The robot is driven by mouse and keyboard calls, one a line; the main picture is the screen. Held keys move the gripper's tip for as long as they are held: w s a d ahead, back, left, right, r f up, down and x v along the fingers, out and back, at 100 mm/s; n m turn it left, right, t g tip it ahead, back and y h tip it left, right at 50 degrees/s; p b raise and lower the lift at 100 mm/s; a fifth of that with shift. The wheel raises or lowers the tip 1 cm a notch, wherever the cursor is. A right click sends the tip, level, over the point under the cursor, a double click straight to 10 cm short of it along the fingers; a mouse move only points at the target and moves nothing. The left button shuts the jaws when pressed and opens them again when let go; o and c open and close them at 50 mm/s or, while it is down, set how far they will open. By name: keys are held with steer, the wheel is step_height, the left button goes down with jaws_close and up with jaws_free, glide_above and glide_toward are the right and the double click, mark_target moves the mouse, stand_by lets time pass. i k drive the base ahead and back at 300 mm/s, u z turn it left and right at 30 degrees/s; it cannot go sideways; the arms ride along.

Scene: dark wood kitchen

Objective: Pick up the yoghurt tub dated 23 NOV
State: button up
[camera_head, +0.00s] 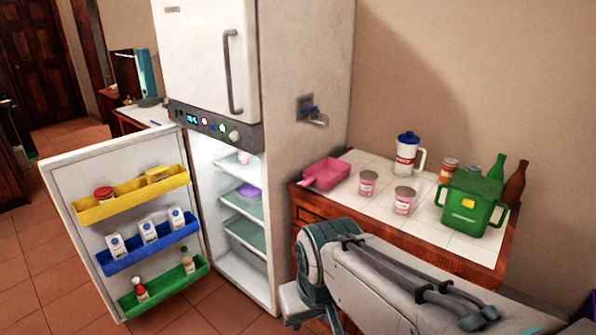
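Two pink-and-white tubs with grey lids stand upright on the white-tiled counter (350,207). One tub (367,184) is beside the pink pan, and the other tub (404,201) is a little to its right and nearer. Their labels are too small to read, so I cannot tell which is dated 23 NOV. My arm crosses the lower right in front of the counter. My gripper is outside the view.
The fridge door (82,168) stands open to the left, with loaded yellow, blue and green racks. On the counter are a pink pan (327,173), a white jug (406,155), cans, bottles and a green container (470,204). Tiled floor at left is clear.

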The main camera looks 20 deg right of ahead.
mark_target(368, 181)
steer(key=u, duration=0.05)
steer(key=i, duration=0.9)
steer(key=z, duration=1.15)
steer(key=i, duration=0.7)
steer(key=z, duration=0.8)
